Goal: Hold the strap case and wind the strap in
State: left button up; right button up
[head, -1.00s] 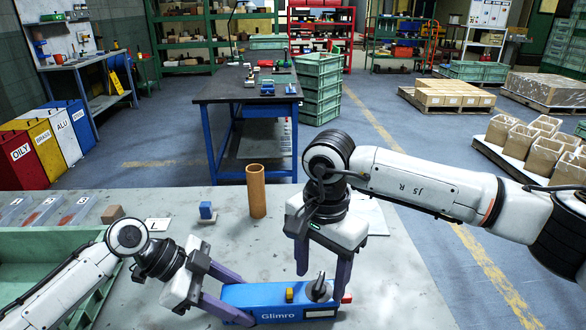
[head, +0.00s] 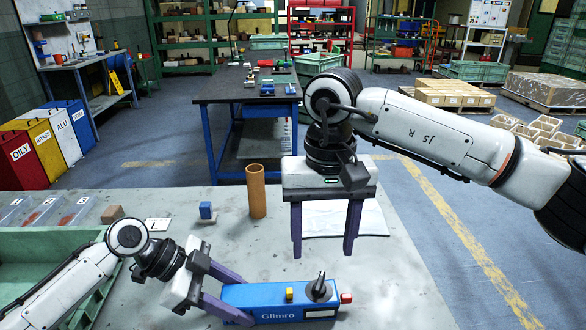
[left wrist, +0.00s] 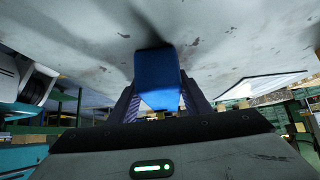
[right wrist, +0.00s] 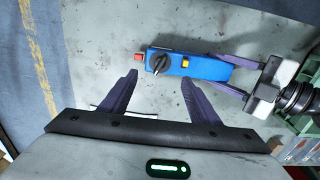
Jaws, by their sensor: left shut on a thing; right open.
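The blue strap case (head: 262,297), marked "Glimro", lies on the grey table at the front. It has a dark crank knob (head: 319,288) and a yellow button on top, and a red tab (head: 346,298) at its right end. My left gripper (head: 230,296) is shut on the case's left end; the case also fills its jaws in the left wrist view (left wrist: 157,75). My right gripper (head: 325,250) is open and empty above and behind the knob. In the right wrist view, the case (right wrist: 205,67) and knob (right wrist: 160,63) lie beyond its open fingers (right wrist: 158,85).
An orange-brown tube (head: 256,192) stands upright behind the case. A small blue block (head: 206,210) and a brown block (head: 112,214) are to its left. A green tray (head: 30,242) is at the left, and white paper (head: 345,219) lies behind my right gripper.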

jog(key=a+r+m+g+y, duration=0.1)
jog(key=a+r+m+y, duration=0.15)
jog(key=a+y, duration=0.35)
jog(key=a+r+m+g+y, duration=0.1)
jog(key=a+m+y, duration=0.3)
jog(key=a+y, duration=0.1)
jog(key=w+d+r+m+t+y, duration=0.4)
jog(key=w+d+m+t+y, duration=0.2)
jog(key=m, duration=0.6)
jog(key=shift+w+d+m+t+y, duration=0.35)
jog(key=shift+w+t+y, duration=0.25)
jog(key=shift+w+t, duration=0.9)
jog(key=shift+w+r+g, duration=0.1)
jog(key=shift+w+g, duration=0.2)
jog(key=shift+g, duration=0.1)
